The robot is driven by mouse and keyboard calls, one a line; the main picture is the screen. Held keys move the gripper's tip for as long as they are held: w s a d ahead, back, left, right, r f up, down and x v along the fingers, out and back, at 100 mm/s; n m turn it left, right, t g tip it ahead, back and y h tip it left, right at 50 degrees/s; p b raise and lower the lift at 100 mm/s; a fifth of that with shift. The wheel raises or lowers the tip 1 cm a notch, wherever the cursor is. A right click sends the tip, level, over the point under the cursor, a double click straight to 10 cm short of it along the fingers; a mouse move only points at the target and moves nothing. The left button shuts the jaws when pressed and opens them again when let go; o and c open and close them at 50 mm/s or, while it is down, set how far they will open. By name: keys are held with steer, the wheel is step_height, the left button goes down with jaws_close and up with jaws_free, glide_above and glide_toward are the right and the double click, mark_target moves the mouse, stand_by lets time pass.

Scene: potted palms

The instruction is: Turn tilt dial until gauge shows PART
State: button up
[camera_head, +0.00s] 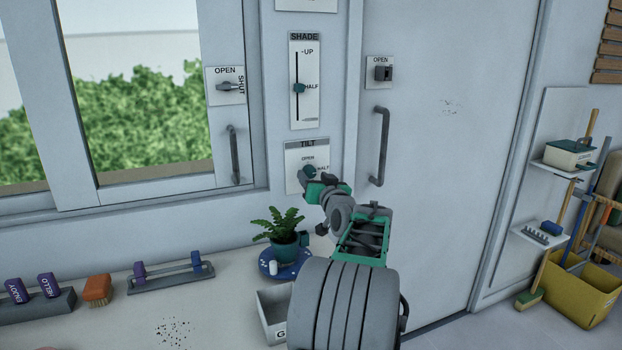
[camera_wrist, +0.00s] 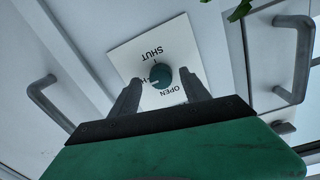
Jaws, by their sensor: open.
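The tilt dial (camera_head: 309,171) is a small round green knob on a white plate (camera_head: 293,183) marked TILT, on the wall between the window and the door. My gripper (camera_wrist: 160,92) is open, with one finger on each side of the dial. I cannot tell whether the fingers touch it.
The shade slider (camera_head: 299,88) sits above the tilt plate. A door handle (camera_head: 380,146) is close to the right, and a window handle (camera_head: 234,154) is to the left. A potted fern (camera_head: 284,250) stands on a blue saucer below.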

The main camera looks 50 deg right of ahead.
steer(key=shift+w+d, duration=0.3)
steer(key=shift+w, duration=0.2)
jaws_close()
